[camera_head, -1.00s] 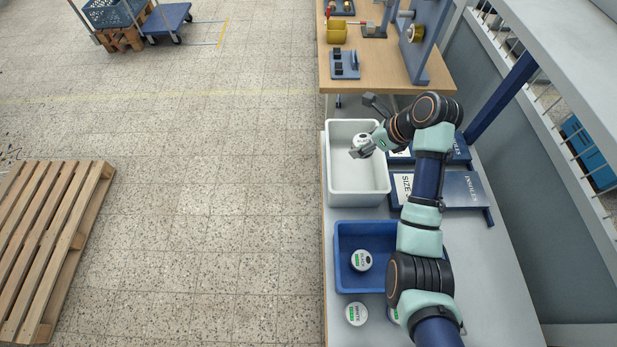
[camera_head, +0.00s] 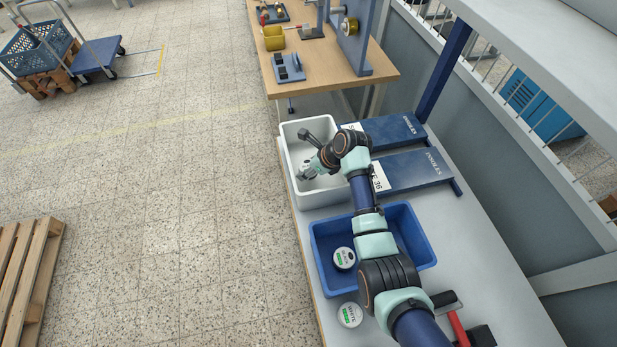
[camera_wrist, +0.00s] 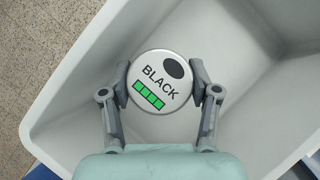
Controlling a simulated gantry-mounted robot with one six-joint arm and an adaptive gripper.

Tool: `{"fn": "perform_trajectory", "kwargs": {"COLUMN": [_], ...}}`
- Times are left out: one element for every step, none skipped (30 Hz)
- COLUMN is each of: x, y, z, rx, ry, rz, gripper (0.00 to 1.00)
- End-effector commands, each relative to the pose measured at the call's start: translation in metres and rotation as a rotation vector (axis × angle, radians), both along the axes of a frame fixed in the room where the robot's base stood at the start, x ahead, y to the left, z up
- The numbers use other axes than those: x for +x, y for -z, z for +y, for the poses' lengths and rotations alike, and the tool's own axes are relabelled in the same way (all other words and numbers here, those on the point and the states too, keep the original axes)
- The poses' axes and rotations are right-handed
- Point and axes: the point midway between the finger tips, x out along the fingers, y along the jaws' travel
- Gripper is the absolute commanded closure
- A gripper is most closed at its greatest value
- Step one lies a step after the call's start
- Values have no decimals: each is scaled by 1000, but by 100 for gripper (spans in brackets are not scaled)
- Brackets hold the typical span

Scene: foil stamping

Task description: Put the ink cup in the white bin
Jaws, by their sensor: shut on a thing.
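A round white ink cup (camera_wrist: 161,82) marked BLACK, with a dark spot and green squares, is between the two fingers of my gripper (camera_wrist: 162,88) in the wrist view. My gripper is shut on its sides. In the head view, my gripper (camera_head: 308,173) is at the white bin (camera_head: 322,197), within its outline, and the cup is mostly hidden there. In the wrist view, the grey-white walls of the bin (camera_wrist: 235,50) surround the cup. I cannot tell whether the cup touches the bin floor.
A blue bin (camera_head: 408,232) stands nearer, with another lidded cup (camera_head: 344,258) in it. A cup marked WHITE (camera_head: 349,315) stands on the table. Blue INSOLES boxes (camera_head: 415,171) lie right of the white bin. A red-handled tool (camera_head: 459,328) lies at the front right.

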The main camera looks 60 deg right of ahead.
Motion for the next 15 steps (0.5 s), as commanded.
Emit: {"fn": "perform_trajectory", "kwargs": {"x": [0, 0, 0, 0, 0, 0, 0, 0, 0, 0, 0, 0, 0, 0, 0], "y": [1, 0, 1, 3, 6, 12, 17, 24, 32, 37, 41, 44, 44, 44, 43], "z": [0, 0, 0, 0, 0, 0, 0, 0, 0, 0, 0, 0, 0, 0, 0], "rx": [-1, -1, -1, -1, -1, -1, 0, 1, 1, 1, 0, -1, -1, -2, -2], "ry": [0, 0, 0, 0, 0, -1, -1, -1, -1, 0, 0, 0, 0, -1, -1], "rz": [-2, -2, -2, -2, -1, -1, 0, 1, 0, 0, -1, -1, -2, -2, -2], "gripper": [84, 84, 84, 84, 84, 84, 84, 84, 84, 84, 84, 84, 84, 84, 84]}}
